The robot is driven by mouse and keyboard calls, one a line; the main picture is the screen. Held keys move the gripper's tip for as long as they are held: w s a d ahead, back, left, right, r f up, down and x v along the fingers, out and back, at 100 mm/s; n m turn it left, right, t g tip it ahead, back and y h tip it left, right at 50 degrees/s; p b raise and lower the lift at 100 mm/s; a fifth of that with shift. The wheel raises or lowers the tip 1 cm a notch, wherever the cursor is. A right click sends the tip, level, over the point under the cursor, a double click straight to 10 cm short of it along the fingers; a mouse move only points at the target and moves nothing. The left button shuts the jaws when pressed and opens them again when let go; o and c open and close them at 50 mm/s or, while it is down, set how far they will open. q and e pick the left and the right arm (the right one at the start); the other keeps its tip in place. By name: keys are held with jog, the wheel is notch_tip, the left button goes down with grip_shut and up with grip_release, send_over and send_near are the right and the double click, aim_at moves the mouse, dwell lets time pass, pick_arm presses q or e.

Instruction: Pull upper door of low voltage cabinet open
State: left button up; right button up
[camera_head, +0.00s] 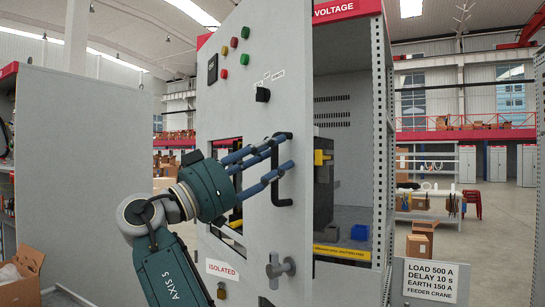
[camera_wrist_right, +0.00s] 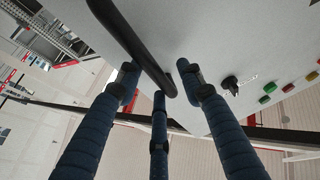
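The grey upper door (camera_head: 255,100) of the low voltage cabinet stands partly open in the head view, its free edge swung out toward me. Coloured lamps and a black knob (camera_head: 263,94) are on its face. A black bar handle (camera_head: 284,190) stands near its free edge. My right gripper (camera_head: 283,157) is at the handle's upper part, its blue fingers spread. In the right wrist view, the handle (camera_wrist_right: 142,50) runs between the spread fingertips of the right gripper (camera_wrist_right: 158,78); I cannot tell if they touch it. My left gripper is not in view.
The cabinet interior (camera_head: 345,170) shows to the right of the door, with a perforated frame post (camera_head: 380,140). A T-shaped handle (camera_head: 278,272) and an "ISOLATED" label (camera_head: 222,270) are lower down. A grey cabinet (camera_head: 75,170) stands left.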

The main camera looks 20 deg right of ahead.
jog(key=shift+a, duration=0.1)
jog(key=v, duration=1.1)
jog(key=shift+s+a+f, duration=0.15)
jog(key=shift+a+f, duration=0.1)
jog(key=shift+a, duration=0.05)
jog(key=shift+c, duration=0.5)
